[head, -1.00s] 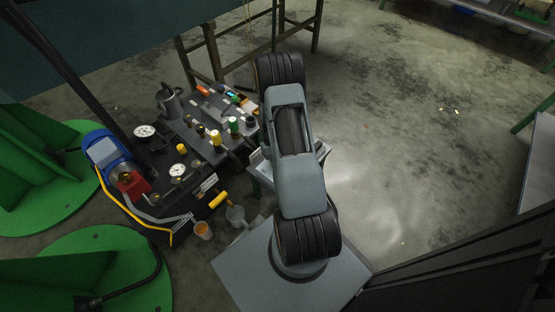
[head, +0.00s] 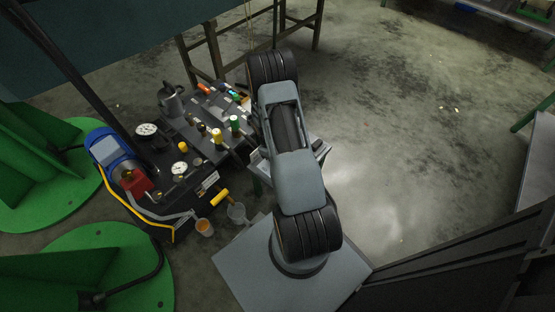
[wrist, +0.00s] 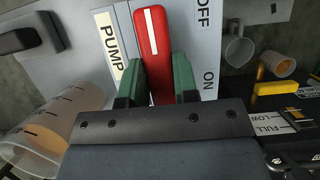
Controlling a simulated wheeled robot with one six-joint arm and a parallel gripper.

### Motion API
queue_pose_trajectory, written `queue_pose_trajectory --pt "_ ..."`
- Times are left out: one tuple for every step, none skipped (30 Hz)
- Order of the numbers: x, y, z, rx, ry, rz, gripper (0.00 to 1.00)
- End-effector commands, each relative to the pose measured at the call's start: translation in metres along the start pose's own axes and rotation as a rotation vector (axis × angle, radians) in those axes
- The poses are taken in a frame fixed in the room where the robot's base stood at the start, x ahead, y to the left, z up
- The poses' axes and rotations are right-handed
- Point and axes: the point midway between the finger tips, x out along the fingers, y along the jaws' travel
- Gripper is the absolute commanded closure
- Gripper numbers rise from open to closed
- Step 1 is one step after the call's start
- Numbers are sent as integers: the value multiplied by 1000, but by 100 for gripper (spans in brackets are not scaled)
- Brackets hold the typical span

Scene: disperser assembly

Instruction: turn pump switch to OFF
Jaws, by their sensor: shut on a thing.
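The pump switch (wrist: 153,45) is a red lever with a white line, on a pale panel (wrist: 125,22) in the wrist view. The word PUMP is printed to its left, OFF to its upper right and ON to its lower right. The white line points up in the picture, with a slight lean left, nearer the OFF end than ON. My gripper (wrist: 159,76) has its green fingers on both sides of the lever, shut on it. The lever's lower end is hidden behind my gripper body. In the head view my arm hides the gripper and switch.
The dark machine (head: 160,170) with gauges and coloured bottles stands left of my arm. A yellow handle (head: 219,198) and two cups (head: 204,228) are at its front. In the wrist view a clear marked cylinder (wrist: 50,120) and a black knob (wrist: 30,35) sit at left.

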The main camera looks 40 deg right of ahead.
Motion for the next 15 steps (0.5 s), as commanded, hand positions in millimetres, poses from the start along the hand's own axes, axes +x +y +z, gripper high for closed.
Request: queue_pose_trajectory --pt "2 0 3 -7 -9 -2 96" --pt "2 0 3 -7 -9 -2 96" --pt "2 0 3 -7 -9 -2 96" --pt "2 0 3 -7 -9 -2 96" --pt "2 0 3 -8 -9 -2 96" --pt "2 0 3 -8 -10 -2 96" --pt "2 0 3 -8 -10 -2 96" --pt "2 0 3 -8 -10 -2 96" --pt "2 0 3 -8 -10 -2 69" --pt "2 0 3 -7 -10 -2 67" --pt "2 0 2 -7 -10 -2 64" --pt "2 -1 2 -7 -9 -2 60" --pt "2 -1 2 -7 -8 -1 57" --pt "2 -1 2 -7 -7 -1 54" --pt "1 -1 1 -7 -6 0 50"
